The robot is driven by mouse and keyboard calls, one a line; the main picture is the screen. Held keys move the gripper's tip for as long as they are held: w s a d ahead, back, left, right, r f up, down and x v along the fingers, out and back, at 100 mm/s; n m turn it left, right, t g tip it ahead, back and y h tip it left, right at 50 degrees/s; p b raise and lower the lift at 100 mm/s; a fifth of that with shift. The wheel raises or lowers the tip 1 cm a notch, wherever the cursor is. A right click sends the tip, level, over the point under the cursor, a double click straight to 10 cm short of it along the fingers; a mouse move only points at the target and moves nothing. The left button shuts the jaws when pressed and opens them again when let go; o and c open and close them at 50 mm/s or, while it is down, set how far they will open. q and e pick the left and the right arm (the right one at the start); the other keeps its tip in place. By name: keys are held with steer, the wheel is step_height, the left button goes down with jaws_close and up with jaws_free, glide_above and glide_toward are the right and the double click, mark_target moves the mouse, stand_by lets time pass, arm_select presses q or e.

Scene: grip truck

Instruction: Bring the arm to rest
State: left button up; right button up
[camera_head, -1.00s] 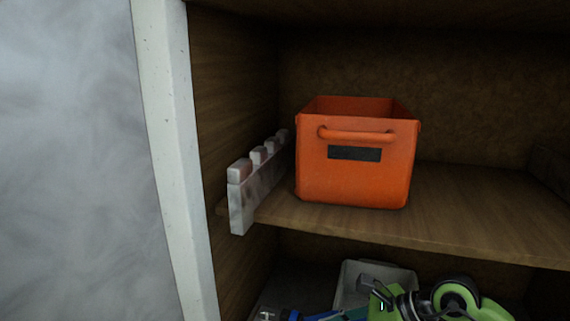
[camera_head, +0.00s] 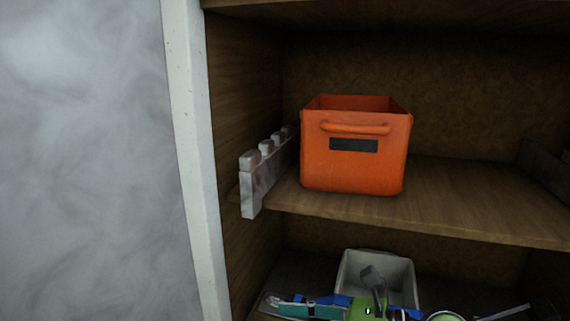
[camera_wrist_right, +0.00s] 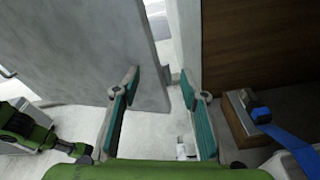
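My right gripper (camera_wrist_right: 160,82) is open and empty in the right wrist view, its two teal-padded fingers apart. Green and teal parts that look like my right arm and gripper show at the bottom edge of the head view, in front of the lower shelf; the fingers are not clear there. A green arm part of mine is at the left of the wrist view. My left gripper is not seen. An orange bin (camera_head: 352,174) with a dark label stands upright on the upper shelf (camera_head: 450,215).
A notched pale grey piece (camera_head: 248,190) stands beside the bin at the shelf's left end. A grey container (camera_head: 346,272) is on the lower level. A blue item (camera_wrist_right: 262,115) is at the right of the wrist view.

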step_height(320, 180, up, 9)
steer(key=w+m+t+y, duration=0.1)
steer(key=m+t+y, duration=0.2)
steer(key=m+t, duration=0.45)
steer(key=w+d+m+t+h, duration=0.4)
steer(key=d+m+t+h, duration=0.3)
steer(key=m, duration=0.6)
steer(key=s+d+f+m+g+h, duration=0.3)
steer(key=d+f+m+g+h, duration=0.1)
steer(key=d+f+m+h, duration=1.25)
steer(key=s+a+f+m+g+y, duration=0.2)
steer(key=s+f+m+g+y, duration=0.3)
steer(key=s+f, duration=0.55)
steer(key=s+a+f+m+g, duration=0.1)
steer(key=s+f+m+g, duration=0.2)
steer(key=s+f+g, duration=0.55)
steer(key=s+f, duration=0.4)
steer(key=f, duration=1.1)
steer(key=s+f, duration=0.3)
steer(key=f, duration=1.2)
steer(key=s+d+f, duration=0.2)
steer(key=s+f, duration=1.2)
steer(key=s, duration=0.2)
steer(key=shift+s+d+f+g+b, duration=0.2)
steer(key=shift+d+g+b, duration=0.1)
steer(key=shift+b, duration=0.15)
